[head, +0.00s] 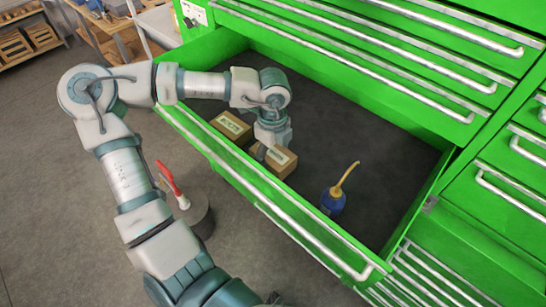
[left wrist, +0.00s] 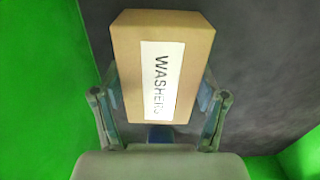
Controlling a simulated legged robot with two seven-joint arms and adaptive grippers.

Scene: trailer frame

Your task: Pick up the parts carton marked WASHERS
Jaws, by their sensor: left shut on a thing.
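The parts carton marked WASHERS (left wrist: 185,60) is a brown box with a white label, filling the middle of the left wrist view. In the head view this carton (head: 284,171) is in the open green drawer, under my left gripper (head: 268,150). My left gripper is shut on the carton, with one finger at each side, as the left wrist view (left wrist: 160,112) also shows. I cannot tell whether the carton touches the drawer floor. My right gripper is not in view.
The green drawer front (head: 220,160) is a raised edge. A red-handled tool (head: 172,180) stands outside on a round stand (head: 197,215).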

